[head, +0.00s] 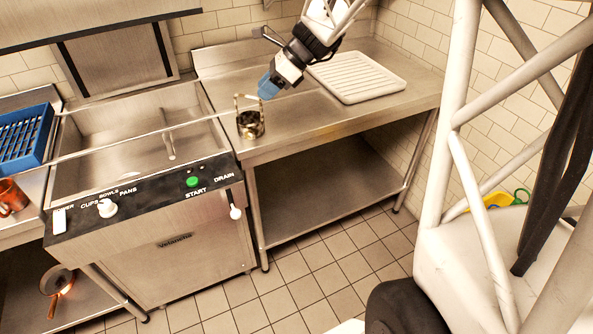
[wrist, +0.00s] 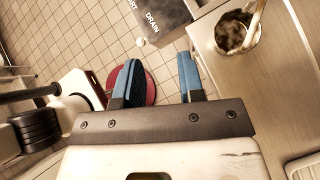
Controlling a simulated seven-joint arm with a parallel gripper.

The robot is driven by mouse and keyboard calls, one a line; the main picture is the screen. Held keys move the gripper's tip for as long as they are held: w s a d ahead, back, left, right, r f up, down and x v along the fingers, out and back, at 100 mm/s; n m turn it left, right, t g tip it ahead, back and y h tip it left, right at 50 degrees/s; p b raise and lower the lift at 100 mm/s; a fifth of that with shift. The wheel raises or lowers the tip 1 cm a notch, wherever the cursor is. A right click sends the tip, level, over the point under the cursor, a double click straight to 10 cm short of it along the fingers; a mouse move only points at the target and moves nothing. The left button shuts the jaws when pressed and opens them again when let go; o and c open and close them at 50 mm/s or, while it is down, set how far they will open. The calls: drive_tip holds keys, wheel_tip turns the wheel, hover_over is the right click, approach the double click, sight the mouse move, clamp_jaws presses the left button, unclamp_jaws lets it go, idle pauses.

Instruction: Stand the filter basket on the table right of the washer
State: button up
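The filter basket (head: 250,128), a small metal cup with a raised handle, stands upright on the steel table (head: 310,119), close to its front left corner, right of the washer (head: 175,262). In the wrist view, the basket (wrist: 236,34) is at the upper right, and its inside looks dark and mottled. My gripper (head: 268,88) has blue fingers and is above and just right of the basket in the head view. In the wrist view, my gripper (wrist: 160,78) has its fingers apart with nothing between them, and the basket lies outside them.
A white ribbed tray (head: 356,77) lies on the table to the right, with bare steel between it and the basket. The washer's panel has a green start button (head: 192,181). A blue rack (head: 24,139) and a copper-coloured cup (head: 12,197) are at far left.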

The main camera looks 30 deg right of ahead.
drive_tip(key=s+a+n+h, duration=0.2)
drive_tip(key=s+n+h, duration=0.1)
drive_tip(key=s+n, duration=0.4)
drive_tip(key=s+a+n+h, duration=0.2)
drive_tip(key=s+n, duration=0.6)
drive_tip(key=s, duration=0.5)
drive_tip(key=s+a+n+h, duration=0.3)
drive_tip(key=s+n, duration=0.4)
drive_tip(key=s, duration=0.4)
drive_tip(key=shift+r+n+h, duration=0.3)
drive_tip(key=shift+r+h, duration=0.1)
